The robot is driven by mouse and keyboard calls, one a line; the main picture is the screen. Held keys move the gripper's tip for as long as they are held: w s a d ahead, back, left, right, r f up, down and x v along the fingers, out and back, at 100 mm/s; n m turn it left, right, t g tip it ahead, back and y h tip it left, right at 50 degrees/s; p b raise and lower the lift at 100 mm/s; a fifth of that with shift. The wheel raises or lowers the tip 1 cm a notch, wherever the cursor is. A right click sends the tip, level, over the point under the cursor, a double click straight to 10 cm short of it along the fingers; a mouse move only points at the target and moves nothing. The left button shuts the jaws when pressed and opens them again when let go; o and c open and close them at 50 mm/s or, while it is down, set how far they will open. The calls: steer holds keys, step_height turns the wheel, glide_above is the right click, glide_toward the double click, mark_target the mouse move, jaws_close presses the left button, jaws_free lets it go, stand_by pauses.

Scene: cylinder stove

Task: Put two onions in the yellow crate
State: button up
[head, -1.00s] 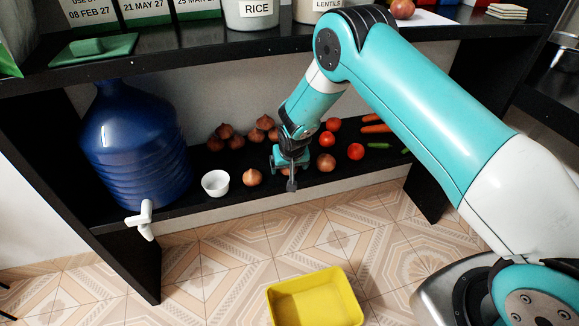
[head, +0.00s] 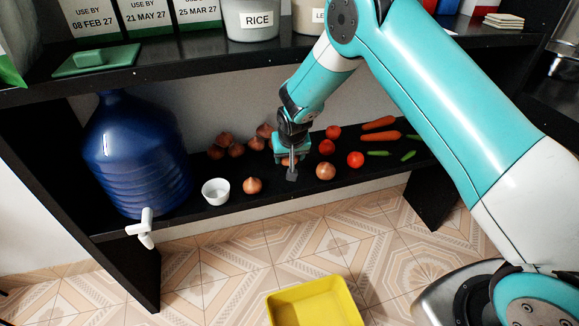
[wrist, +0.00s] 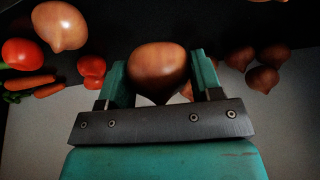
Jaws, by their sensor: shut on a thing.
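My gripper (head: 289,160) is over the lower black shelf, shut on an onion (wrist: 158,68) that shows between its two fingers in the wrist view. In the head view the gripper mostly hides this held onion. A light-brown onion (head: 252,185) stands on the shelf to the left of the gripper, and another onion (head: 325,170) to its right. Several darker brown onions (head: 236,149) lie at the back left of the gripper. The yellow crate (head: 318,300) sits on the floor in front of the shelf and its visible inside is empty.
A white bowl (head: 216,191) and a big blue water bottle (head: 137,155) with a white tap stand to the left. Tomatoes (head: 355,159), carrots (head: 381,136) and green pods (head: 378,153) lie to the right. The upper shelf (head: 200,60) overhangs the lower one. The tiled floor around the crate is clear.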

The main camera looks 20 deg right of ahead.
steer(key=shift+r, duration=1.45)
steer(key=shift+d, duration=0.1)
